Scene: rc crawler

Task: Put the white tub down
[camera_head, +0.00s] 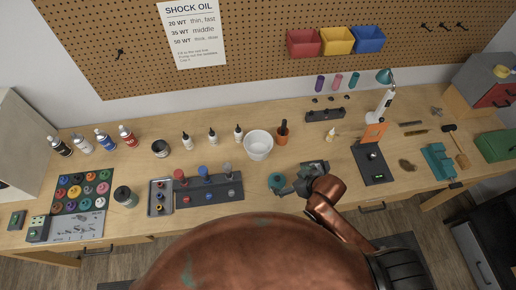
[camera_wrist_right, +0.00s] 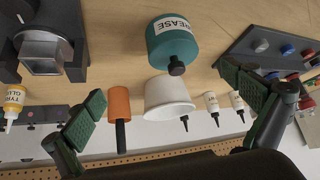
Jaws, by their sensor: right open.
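In the right wrist view, which is upside down, the white tub (camera_wrist_right: 168,98) shows beyond the teal grease jar (camera_wrist_right: 172,44). My right gripper (camera_head: 288,188) is at the teal jar (camera_head: 276,181), nearer the front edge than the tub and apart from it. In the wrist view my right gripper (camera_wrist_right: 170,110) has its two green-padded fingers spread wide, with nothing held between them. My left gripper is not in view.
Small bottles (camera_head: 212,134) stand left of the tub. A dark rack (camera_head: 208,191) with coloured knobs lies left of the gripper. A dark device (camera_head: 314,167) stands on its right. Bare bench top (camera_head: 240,168) lies between tub and rack.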

